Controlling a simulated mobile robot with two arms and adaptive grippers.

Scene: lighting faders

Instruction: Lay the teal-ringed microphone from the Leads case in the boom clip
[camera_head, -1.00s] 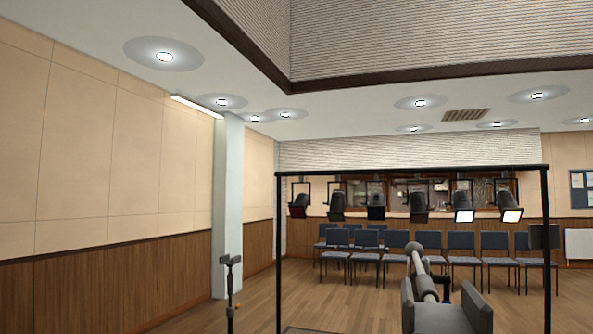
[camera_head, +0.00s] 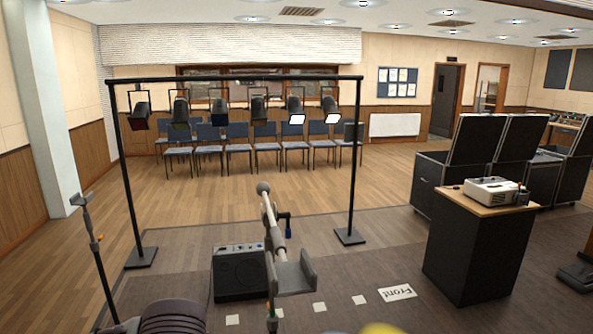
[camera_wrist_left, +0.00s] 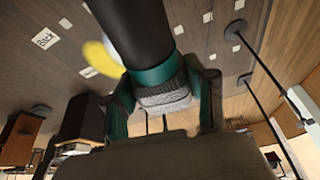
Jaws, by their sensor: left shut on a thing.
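In the left wrist view, my left gripper (camera_wrist_left: 165,100) is shut on the teal-ringed microphone (camera_wrist_left: 152,75). The microphone has a black body, a teal ring and a grey mesh head, and the mesh lies between the fingers. In the head view, the boom's grey U-shaped clip (camera_head: 295,278) stands open at the near end of the boom arm (camera_head: 274,225), low and right of centre, with no microphone in it. Black cases (camera_head: 440,182) with raised lids stand at the right; I cannot read which is the Leads case. My right gripper is not in view.
A black lamp frame (camera_head: 355,160) stands behind the boom, with a speaker (camera_head: 240,274) on the floor. Another stand (camera_head: 95,245) is at the left. A dark cabinet (camera_head: 478,250) carries a white machine (camera_head: 495,192). A blurred yellow object (camera_head: 382,329) shows at the bottom edge.

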